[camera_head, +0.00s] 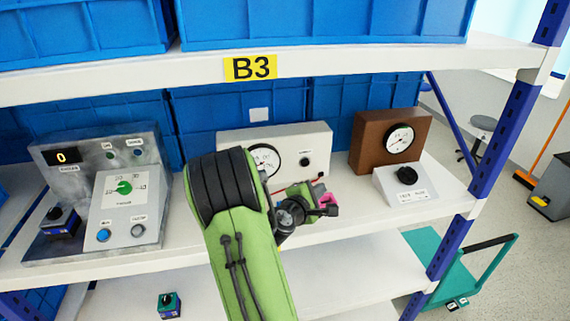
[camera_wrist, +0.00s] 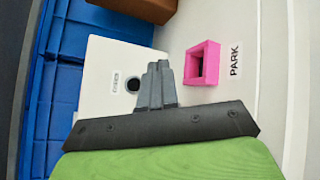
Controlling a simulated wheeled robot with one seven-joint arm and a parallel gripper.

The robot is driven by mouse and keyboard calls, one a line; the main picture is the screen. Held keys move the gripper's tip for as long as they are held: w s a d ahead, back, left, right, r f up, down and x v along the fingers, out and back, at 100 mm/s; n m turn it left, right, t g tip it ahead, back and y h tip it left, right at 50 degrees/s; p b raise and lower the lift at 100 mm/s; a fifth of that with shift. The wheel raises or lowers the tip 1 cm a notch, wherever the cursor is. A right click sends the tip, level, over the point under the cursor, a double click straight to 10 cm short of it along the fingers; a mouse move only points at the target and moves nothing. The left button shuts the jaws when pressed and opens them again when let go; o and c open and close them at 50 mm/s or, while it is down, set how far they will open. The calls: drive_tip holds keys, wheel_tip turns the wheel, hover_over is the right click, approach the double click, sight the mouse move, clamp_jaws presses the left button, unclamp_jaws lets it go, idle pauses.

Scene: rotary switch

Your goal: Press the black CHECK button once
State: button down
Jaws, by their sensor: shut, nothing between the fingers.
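The black button (camera_head: 305,161) is a small round cap on the right part of the white gauge box's front (camera_head: 323,138). It also shows in the wrist view (camera_wrist: 133,85), beside a small label too blurred to read. My gripper (camera_wrist: 158,66) is shut and empty. In the wrist view its fingertips appear just right of the button, with a visible gap in the picture; the depth between them is unclear. In the head view my arm hides the lower left of the white box, and the fingers are hard to make out.
A pink square frame (camera_wrist: 187,66) stands by the PARK label (camera_wrist: 235,59), close to my fingers. A brown gauge box (camera_head: 367,140) with a white knob box (camera_head: 407,193) stands to the right. A grey control panel (camera_head: 150,205) is at left. Another shelf lies overhead (camera_head: 380,60).

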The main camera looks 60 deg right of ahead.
sight(305, 162)
drive_tip(key=shift+w+a, duration=0.15)
drive_tip(key=shift+w, duration=0.05)
drive_tip(key=w+d+p, duration=0.4)
drive_tip(key=w+d, duration=0.1)
drive_tip(key=shift+w+d+r, duration=0.1)
drive_tip(key=shift+d+r, duration=0.1)
drive_tip(key=shift+w+d+f, duration=0.15)
drive_tip(key=shift+w+d, duration=0.3)
idle(1.7)
drive_tip(key=shift+w+d+p, duration=0.3)
drive_tip(key=shift+w+p, duration=0.05)
drive_tip(key=shift+p, duration=0.05)
